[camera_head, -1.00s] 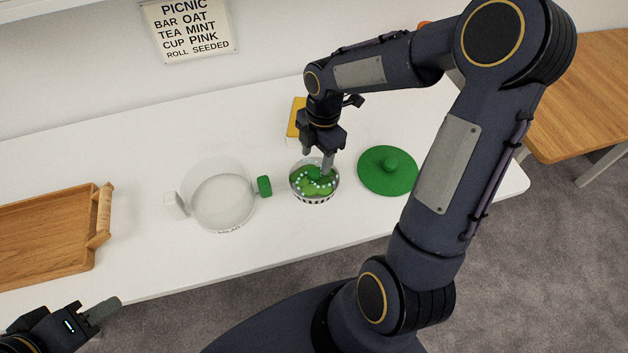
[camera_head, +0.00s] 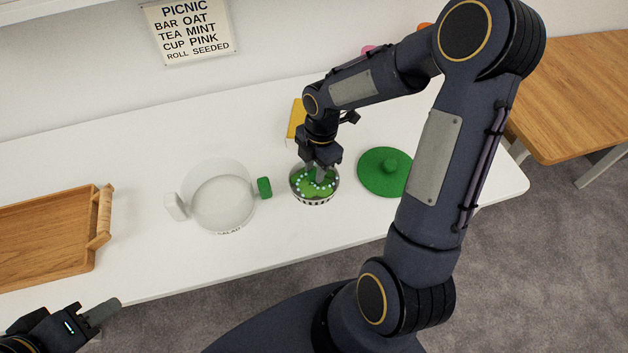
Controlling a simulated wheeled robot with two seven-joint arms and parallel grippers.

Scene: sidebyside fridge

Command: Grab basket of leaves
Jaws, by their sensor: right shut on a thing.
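The basket of leaves (camera_head: 315,199) is a small round bowl with a black-and-white striped side, holding green leaves and a ring of pale dots. It stands on the white table. My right gripper (camera_head: 319,176) points down into it, with its fingers close together among the leaves. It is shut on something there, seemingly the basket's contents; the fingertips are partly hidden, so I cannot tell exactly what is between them. My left gripper (camera_head: 103,312) is at the lower left, in front of the table and away from the basket; only part of it shows.
A clear pot (camera_head: 222,208) with one white and one green handle stands left of the basket. A green lid (camera_head: 383,170) lies to its right. A yellow box (camera_head: 296,119) is behind. A wooden tray (camera_head: 45,235) is at the left. A wooden table (camera_head: 575,90) stands at the right.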

